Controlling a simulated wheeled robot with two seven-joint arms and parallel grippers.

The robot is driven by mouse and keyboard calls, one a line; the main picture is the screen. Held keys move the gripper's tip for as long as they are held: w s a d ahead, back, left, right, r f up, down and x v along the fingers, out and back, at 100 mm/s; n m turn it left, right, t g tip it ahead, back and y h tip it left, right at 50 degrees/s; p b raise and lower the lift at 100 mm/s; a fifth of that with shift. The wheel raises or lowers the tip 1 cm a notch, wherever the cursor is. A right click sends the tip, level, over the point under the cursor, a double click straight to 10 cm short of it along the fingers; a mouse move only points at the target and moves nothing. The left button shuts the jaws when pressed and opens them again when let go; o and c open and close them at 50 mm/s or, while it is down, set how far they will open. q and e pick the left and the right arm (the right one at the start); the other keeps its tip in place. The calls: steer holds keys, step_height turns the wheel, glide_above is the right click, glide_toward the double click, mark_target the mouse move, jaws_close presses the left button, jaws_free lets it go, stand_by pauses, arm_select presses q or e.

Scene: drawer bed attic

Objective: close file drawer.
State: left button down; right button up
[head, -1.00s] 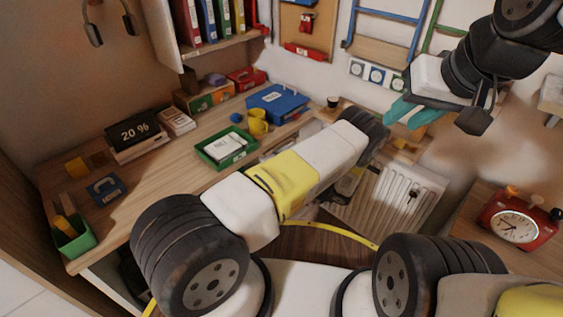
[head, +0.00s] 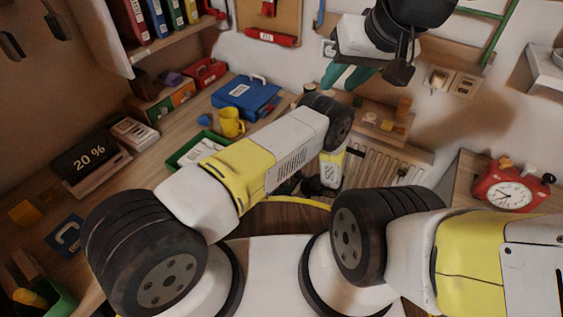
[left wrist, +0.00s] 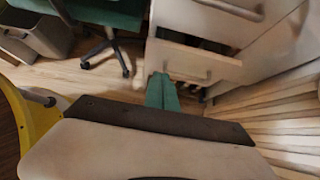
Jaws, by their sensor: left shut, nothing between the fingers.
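In the left wrist view, a pale drawer unit stands at the top centre. Its lower drawer (left wrist: 190,60) has a bar handle and stands out a little, with a dark gap and something green above its front. I take this as the file drawer. An upper drawer (left wrist: 205,18) has a similar handle. My left gripper (left wrist: 162,92) has its teal fingers shut and empty, just at the lower drawer's front; I cannot tell if they touch. In the head view my left arm hides the drawers. My right gripper (head: 347,76) hangs in the air near the back wall; its opening is unclear.
A green chair (left wrist: 105,15) on castors stands left of the drawers. A slatted radiator (head: 375,165) is by the wall. A red alarm clock (head: 510,184) sits at right.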

arm_select(q)
steer(key=w+a+f, duration=0.4)
steer(key=a, duration=0.2)
steer(key=shift+w+a, duration=0.35)
steer(key=shift+w, duration=0.05)
steer(key=shift+w+a, duration=0.8)
steer(key=shift+a, duration=0.25)
